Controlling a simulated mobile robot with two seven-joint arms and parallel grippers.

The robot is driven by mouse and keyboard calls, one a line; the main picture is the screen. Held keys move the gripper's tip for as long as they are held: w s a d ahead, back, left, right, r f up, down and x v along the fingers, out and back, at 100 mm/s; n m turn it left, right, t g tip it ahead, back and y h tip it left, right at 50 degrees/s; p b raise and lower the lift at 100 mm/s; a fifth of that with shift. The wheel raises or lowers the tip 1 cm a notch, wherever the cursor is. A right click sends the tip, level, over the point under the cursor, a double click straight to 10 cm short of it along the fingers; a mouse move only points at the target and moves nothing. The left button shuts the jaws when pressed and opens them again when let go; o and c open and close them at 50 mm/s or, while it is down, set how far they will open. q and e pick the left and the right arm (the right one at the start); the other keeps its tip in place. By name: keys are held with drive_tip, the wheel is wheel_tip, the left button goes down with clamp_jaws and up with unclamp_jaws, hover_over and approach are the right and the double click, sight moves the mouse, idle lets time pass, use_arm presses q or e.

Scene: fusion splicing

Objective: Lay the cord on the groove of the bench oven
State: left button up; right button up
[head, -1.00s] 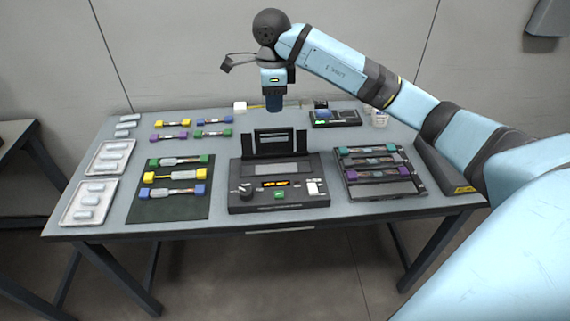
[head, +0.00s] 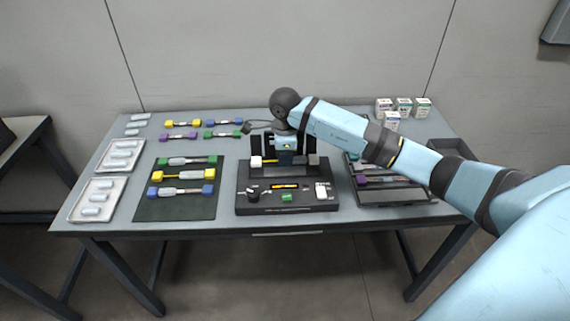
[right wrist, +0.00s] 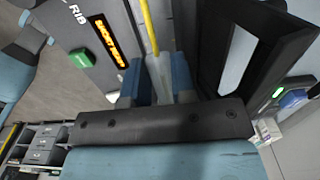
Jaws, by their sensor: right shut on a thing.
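The bench oven (head: 288,202) is a black box with an orange display, a green button and a raised lid at its back. My right gripper (head: 286,162) points down over its top, in front of the lid. It is shut on the cord, which has a white end block (head: 256,162) on the left and a pale one on the right. In the right wrist view a yellow stretch of the cord (right wrist: 149,28) runs up from between the blue fingers (right wrist: 158,88). The gripper hides the groove, so I cannot tell whether the cord touches it. My left gripper is out of view.
A dark mat (head: 177,205) with several coloured-end cords lies left of the oven, with more cords behind it. Two trays (head: 72,212) of pale sleeves stand at far left. A black rack (head: 398,196) stands right under my arm. Small boxes (head: 403,104) are at the back right.

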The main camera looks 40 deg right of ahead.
drive_tip(key=shift+f, duration=1.5)
drive_tip(key=shift+f, duration=0.1)
